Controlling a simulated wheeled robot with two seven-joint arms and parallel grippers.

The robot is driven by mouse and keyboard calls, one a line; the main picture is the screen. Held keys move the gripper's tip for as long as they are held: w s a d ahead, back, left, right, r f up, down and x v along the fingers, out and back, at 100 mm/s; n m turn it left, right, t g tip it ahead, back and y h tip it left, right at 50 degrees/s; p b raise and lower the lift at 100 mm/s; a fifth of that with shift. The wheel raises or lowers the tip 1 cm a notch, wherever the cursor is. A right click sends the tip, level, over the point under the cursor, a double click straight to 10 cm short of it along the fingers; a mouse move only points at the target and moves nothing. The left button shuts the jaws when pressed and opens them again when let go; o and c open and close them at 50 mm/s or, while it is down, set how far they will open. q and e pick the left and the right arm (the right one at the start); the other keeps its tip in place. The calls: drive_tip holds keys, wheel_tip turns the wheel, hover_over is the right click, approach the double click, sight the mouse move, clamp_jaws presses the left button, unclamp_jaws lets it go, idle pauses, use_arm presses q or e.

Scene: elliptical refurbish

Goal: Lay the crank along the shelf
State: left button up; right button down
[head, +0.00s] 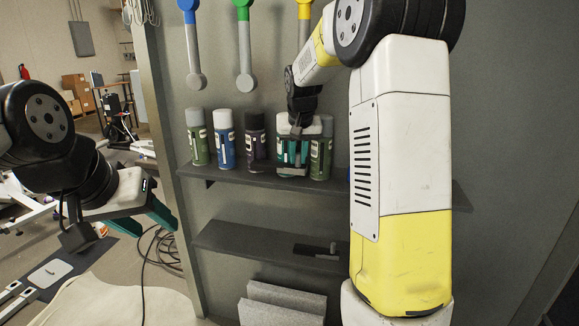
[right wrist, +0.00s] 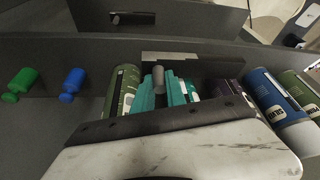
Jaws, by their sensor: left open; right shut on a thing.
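My right gripper (head: 292,155) is in front of the spray cans, pointing down at the upper shelf's front edge. In the right wrist view its teal fingers (right wrist: 163,92) are shut on a grey cylinder, which I take to be the crank (right wrist: 158,78). A light grey bar (right wrist: 190,57) lies crosswise just beyond the fingertips; it may be the crank's arm. I cannot tell whether the crank touches the upper shelf (head: 240,180). The lower shelf (head: 235,240) is below it. My left gripper (head: 158,210) is open and empty, left of the shelf unit.
Several spray cans (head: 224,133) stand along the upper shelf, close to my right gripper. A dark flat thing with a light bar (head: 318,250) lies on the lower shelf. Grey blocks (head: 280,302) stand below. My right arm hides the shelves' right part.

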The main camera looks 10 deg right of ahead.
sight(300, 165)
drive_tip(key=shift+w+d+f, duration=0.15)
drive_tip(key=shift+d+f, duration=0.1)
drive_tip(key=shift+f, duration=0.6)
drive_tip(key=shift+w+d+f, duration=0.15)
drive_tip(key=shift+d+f, duration=0.05)
drive_tip(key=shift+f, duration=0.65)
drive_tip(key=shift+f, duration=0.1)
drive_tip(key=c, duration=1.6)
unclamp_jaws()
drive_tip(key=shift+f, duration=0.1)
drive_tip(key=shift+o, duration=1.2)
